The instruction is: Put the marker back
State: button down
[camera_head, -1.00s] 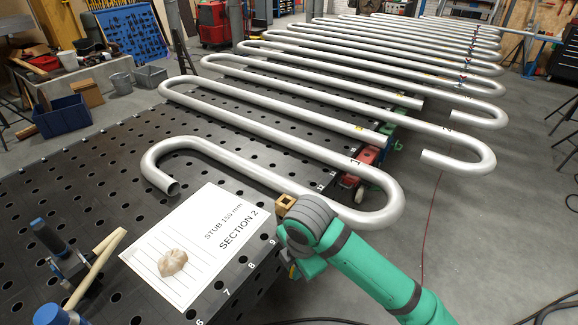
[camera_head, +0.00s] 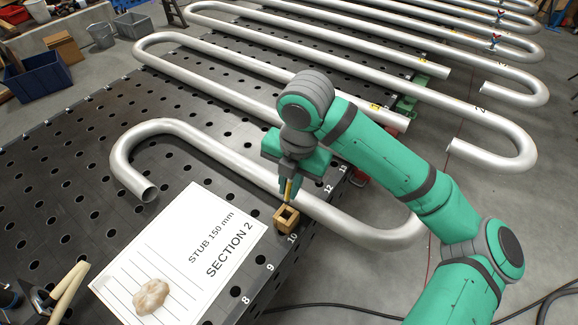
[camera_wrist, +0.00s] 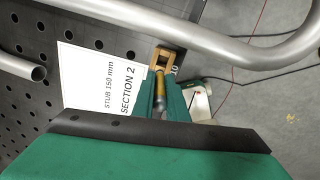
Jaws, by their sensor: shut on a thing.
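The marker (camera_head: 289,188) is a thin yellow-brown stick with a dark end, held upright in my gripper (camera_head: 287,193). In the wrist view the marker (camera_wrist: 160,80) lies between the two green fingers of my gripper (camera_wrist: 161,92), which are shut on it. A small square wooden holder (camera_head: 287,222) with an open top stands at the table edge, right below the marker. The holder also shows in the wrist view (camera_wrist: 172,56), just beyond the marker's far end. I cannot tell whether the marker's tip is above the opening or just inside it.
A white sheet marked "SECTION 2" (camera_head: 205,215) lies left of the holder, with a pale brown lump (camera_head: 151,296) on it. A silver bent pipe (camera_head: 235,172) runs close behind the holder. The black perforated table (camera_head: 85,165) is mostly clear on the left.

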jog(key=shift+w+f, duration=0.15)
jog(key=shift+w, duration=0.05)
jog(key=shift+f, duration=0.3)
jog(key=shift+s+f, duration=0.1)
jog(key=shift+f, duration=1.6)
jog(key=shift+f, duration=0.2)
jog(key=shift+f, duration=0.1)
jog(key=shift+f, duration=2.45)
jog(key=shift+f, duration=0.2)
